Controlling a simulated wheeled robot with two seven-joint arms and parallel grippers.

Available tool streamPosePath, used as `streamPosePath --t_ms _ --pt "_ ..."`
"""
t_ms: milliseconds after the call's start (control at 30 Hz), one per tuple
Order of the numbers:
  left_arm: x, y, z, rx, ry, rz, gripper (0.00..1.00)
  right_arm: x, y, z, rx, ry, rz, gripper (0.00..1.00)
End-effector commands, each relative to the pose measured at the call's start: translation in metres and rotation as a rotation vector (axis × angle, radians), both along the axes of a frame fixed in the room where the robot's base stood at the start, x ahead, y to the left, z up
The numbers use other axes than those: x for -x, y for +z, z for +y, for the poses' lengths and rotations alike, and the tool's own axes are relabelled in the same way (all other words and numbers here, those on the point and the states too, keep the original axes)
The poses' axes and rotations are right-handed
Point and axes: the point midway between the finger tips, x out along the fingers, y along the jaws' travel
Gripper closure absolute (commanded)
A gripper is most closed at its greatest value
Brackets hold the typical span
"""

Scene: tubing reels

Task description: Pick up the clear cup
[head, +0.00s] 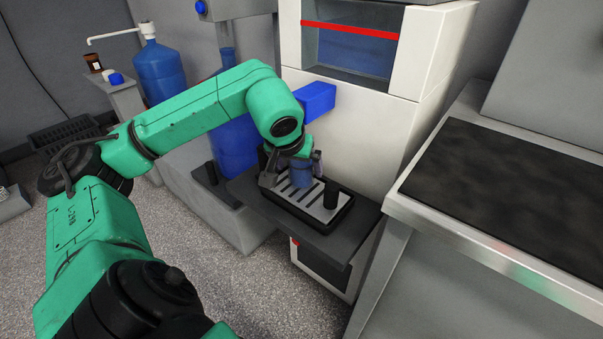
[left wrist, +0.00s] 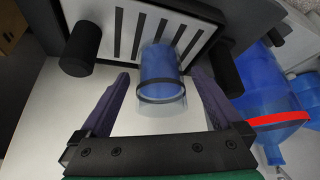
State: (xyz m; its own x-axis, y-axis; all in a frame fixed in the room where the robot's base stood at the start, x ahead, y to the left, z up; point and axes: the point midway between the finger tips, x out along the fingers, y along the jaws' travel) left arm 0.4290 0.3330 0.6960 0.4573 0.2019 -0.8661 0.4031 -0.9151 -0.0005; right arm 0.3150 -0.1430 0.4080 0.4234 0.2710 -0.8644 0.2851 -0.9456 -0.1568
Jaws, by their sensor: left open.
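The clear cup (head: 302,174) looks blue through its wall and stands on the slotted drip tray (head: 333,216) of the white machine. In the left wrist view the cup (left wrist: 160,75) has a dark ring around it and a clearer end towards my gripper. My left gripper (head: 294,166) is open at the cup. Its two purple fingers (left wrist: 161,88) lie on either side of the cup, with a visible gap on each side. Part of the cup is hidden behind the gripper in the head view. My right gripper is not in view.
The white machine (head: 348,120) rises behind the tray, with a blue block (head: 318,97) sticking out above it. A blue water bottle (head: 160,70) is at the left. A dark-topped steel counter (head: 500,190) is at the right.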

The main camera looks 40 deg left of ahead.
Motion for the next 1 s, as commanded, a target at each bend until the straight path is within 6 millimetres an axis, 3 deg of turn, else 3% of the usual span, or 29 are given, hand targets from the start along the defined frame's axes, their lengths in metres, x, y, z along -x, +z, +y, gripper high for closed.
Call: streamPosePath --t_ms 167,400,600,633,667,1000 --pt "-0.017 -0.029 0.006 0.004 0.000 0.003 0.00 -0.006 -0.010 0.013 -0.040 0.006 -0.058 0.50" --pt "-0.019 -0.031 0.008 0.000 -0.001 0.001 0.00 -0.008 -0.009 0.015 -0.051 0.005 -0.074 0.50" --pt "-0.019 -0.031 0.008 0.000 -0.001 0.001 0.76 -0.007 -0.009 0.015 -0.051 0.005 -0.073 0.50" --pt "-0.019 -0.031 0.008 0.000 -0.001 0.001 0.76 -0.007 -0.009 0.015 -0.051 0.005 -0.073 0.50" --pt "-0.019 -0.031 0.008 0.000 -0.001 0.001 0.85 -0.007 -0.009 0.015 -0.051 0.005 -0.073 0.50" --pt "-0.018 -0.029 0.007 0.000 0.000 0.001 0.85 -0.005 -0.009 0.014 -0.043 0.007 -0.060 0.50"
